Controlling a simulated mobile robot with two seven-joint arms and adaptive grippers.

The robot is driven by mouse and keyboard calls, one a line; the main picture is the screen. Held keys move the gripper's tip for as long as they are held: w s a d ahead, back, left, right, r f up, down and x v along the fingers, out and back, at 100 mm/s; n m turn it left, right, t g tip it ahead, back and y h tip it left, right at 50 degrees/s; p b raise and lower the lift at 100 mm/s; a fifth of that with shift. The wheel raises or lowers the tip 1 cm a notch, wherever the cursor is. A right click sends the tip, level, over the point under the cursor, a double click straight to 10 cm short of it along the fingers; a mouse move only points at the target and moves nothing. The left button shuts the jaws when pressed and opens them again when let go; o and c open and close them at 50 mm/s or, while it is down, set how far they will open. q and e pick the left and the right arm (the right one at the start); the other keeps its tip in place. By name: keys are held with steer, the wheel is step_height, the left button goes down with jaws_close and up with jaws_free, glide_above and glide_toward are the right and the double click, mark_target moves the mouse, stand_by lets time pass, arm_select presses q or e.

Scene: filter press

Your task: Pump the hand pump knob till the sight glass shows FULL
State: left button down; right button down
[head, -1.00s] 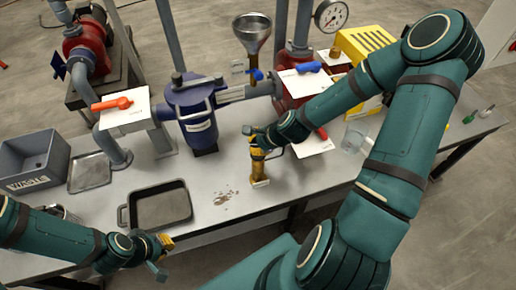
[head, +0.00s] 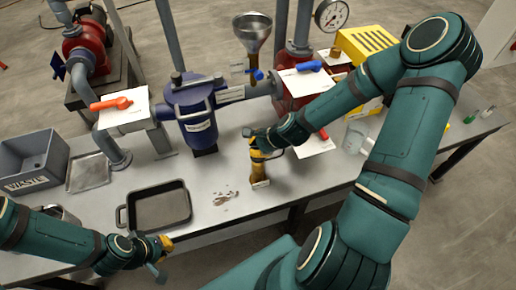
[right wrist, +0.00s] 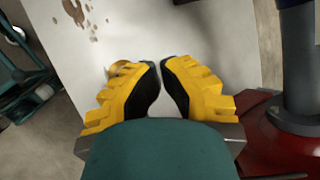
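In the head view, the hand pump (head: 260,184) seems to be the small yellow post with a pale base plate on the bench. My right gripper (head: 258,150) is directly over it and hides its knob. In the right wrist view, the yellow fingers with black pads of this gripper (right wrist: 161,64) meet or nearly meet at the tips. A brass-coloured part (right wrist: 122,70) shows beside the left fingertip; no held object is clear. My left gripper (head: 161,247) is low at the bench's front edge, its opening unclear. I cannot make out the sight glass or a FULL reading.
A blue filter housing (head: 196,125) stands behind the pump, with a funnel (head: 253,30) and gauge (head: 331,15) further back. A black tray (head: 160,208), a WASTE bin (head: 35,158) and a clear beaker (head: 355,136) are on the bench. Brown spots lie left of the pump.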

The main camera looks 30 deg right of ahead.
steer(key=shift+f, duration=0.2)
steer(key=shift+r, duration=0.15)
steer(key=shift+r+p, duration=1.95)
steer(key=shift+r, duration=0.3)
step_height(320, 180, up, 5)
steer(key=p, duration=0.4)
stand_by(0.4)
